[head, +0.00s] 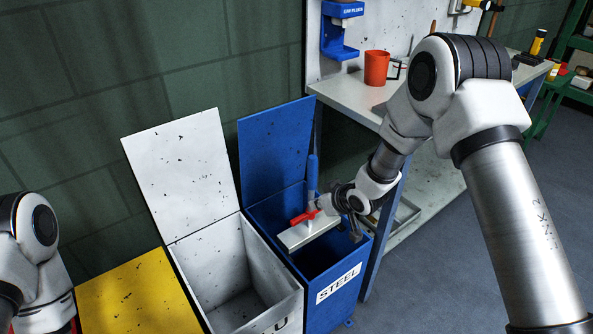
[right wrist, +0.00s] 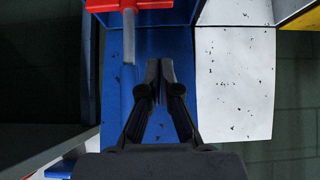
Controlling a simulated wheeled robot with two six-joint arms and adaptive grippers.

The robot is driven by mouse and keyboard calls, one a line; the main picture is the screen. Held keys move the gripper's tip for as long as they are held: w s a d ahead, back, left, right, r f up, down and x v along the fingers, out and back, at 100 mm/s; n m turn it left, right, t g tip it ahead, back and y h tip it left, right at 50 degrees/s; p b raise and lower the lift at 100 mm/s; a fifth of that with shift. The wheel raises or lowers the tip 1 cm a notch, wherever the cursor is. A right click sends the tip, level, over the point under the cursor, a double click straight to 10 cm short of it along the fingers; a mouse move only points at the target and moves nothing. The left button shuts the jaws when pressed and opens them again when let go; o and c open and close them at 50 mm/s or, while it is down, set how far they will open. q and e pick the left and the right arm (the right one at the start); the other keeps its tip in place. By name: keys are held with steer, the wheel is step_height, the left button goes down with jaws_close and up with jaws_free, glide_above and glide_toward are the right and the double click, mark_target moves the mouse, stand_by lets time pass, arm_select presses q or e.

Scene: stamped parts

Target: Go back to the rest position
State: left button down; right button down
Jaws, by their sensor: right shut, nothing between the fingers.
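My right gripper (head: 355,237) is over the open blue bin marked STEEL (head: 338,285), near its right side. In the right wrist view its two dark fingers (right wrist: 158,68) meet at the tips with nothing between them.
An open white bin (head: 180,259) stands left of the blue one, beside a shut yellow lid (head: 140,295). The raised blue lid (head: 270,150) stands behind. A workbench (head: 350,97) with a red mug (head: 376,68) is at the back right. Floor at right is clear.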

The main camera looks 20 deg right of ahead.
steer(key=s+a+f+m+g+p, duration=0.15)
steer(key=s+f+p, duration=0.25)
steer(key=s, duration=0.4)
steer(key=s+f+g+p, duration=0.3)
steer(key=s+p, duration=0.2)
steer(key=s, duration=0.4)
steer(key=s+d+m+g+h+p, duration=0.2)
steer(key=s+m+g+h, duration=0.1)
steer(key=s, duration=1.8)
steer(key=shift+s+d+r+g+p, duration=0.3)
steer(key=shift+d+r+g, duration=0.1)
steer(key=shift+g, duration=0.15)
